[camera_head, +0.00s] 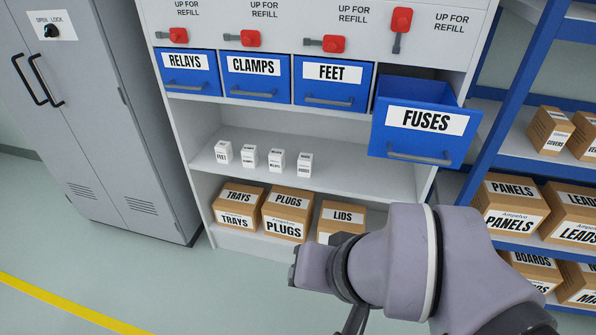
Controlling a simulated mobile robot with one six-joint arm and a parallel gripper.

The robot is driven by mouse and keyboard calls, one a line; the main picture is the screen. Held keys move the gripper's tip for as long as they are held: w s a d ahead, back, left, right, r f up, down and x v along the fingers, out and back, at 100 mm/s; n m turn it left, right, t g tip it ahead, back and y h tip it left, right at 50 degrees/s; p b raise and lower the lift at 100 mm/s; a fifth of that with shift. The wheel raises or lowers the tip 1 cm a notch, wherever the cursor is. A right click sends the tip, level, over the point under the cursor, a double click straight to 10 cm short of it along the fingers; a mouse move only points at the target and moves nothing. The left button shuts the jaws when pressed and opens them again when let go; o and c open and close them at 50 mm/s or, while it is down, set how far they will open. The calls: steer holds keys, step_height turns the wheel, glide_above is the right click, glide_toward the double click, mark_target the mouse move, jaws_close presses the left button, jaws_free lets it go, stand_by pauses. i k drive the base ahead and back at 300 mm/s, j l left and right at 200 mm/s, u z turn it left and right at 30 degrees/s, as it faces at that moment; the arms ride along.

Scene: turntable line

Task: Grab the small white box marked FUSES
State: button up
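Several small white boxes stand upright in a row on the middle shelf. Their print is tiny; the rightmost white box (305,165) seems to read FUSES, but I cannot be sure. The leftmost white box (223,152) seems to read FEET. The two between them are too small to read surely. A blue drawer marked FUSES (417,130) is pulled out above and to the right of the row. My arm reaches in from the lower right, below the row and apart from it. I cannot make out my gripper's fingers.
Closed blue drawers marked RELAYS (187,72), CLAMPS (255,77) and FEET (331,82) hang above the shelf (370,178). Cardboard boxes, such as PLUGS (287,213), fill the bottom level. A grey cabinet (90,120) stands left, a blue rack (515,115) right.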

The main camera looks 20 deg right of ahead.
mark_target(304, 161)
steer(key=i+j+z, duration=0.75)
steer(key=j, duration=0.2)
steer(key=i+j+z, duration=0.1)
steer(key=j+z, duration=0.15)
steer(key=j, duration=0.1)
